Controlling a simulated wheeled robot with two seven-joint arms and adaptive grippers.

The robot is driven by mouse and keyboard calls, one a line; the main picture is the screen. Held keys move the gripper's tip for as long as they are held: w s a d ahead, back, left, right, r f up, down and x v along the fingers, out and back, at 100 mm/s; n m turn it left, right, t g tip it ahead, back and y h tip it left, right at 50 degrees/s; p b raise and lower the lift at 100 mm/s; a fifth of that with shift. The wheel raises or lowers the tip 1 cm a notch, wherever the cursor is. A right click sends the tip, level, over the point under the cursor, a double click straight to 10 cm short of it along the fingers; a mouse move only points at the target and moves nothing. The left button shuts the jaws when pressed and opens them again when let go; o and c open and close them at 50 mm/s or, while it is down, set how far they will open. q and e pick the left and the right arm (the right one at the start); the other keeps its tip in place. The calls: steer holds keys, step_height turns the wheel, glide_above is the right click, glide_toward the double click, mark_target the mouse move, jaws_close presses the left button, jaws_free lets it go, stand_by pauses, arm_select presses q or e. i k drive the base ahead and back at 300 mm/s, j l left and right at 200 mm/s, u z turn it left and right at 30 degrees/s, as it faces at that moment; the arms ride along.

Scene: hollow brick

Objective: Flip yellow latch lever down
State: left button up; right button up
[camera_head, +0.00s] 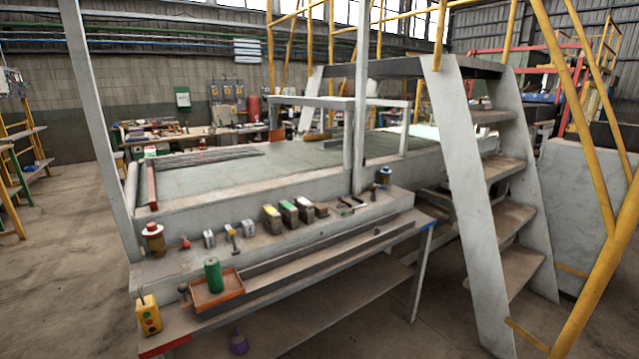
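Neither of my grippers is in view. A small upright fitting with a yellowish top (232,237) stands on the front ledge of the long workbench (205,180); it may be the latch lever, but it is too small to tell. Along the same ledge to its right stands a block with a yellow top (272,218), beside blocks with green and white tops. A yellow control box (149,314) with coloured buttons sits at the bench's lower left corner. I cannot tell for certain which yellow part is the lever or its position.
An orange tray (236,290) with a green cylinder (213,274) sits on the lower front shelf. White steps (466,190) with yellow rails block the right. Open concrete floor (65,270) lies to the left.

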mark_target(232, 233)
steer(key=i+j+z, duration=0.15)
steer(key=j, duration=0.4)
steer(key=j+z, duration=0.2)
steer(key=j, duration=0.35)
steer(key=j+z, duration=0.15)
steer(key=j, duration=0.4)
steer(key=j+z, duration=0.2)
steer(key=j, duration=0.35)
steer(key=j+z, duration=0.15)
steer(key=j, duration=0.45)
steer(key=j+z, duration=0.15)
steer(key=j, duration=0.4)
steer(key=k+j+z, duration=0.2)
steer(key=j, duration=0.35)
steer(key=j+z, duration=0.15)
steer(key=j, duration=0.4)
steer(key=k, duration=0.05)
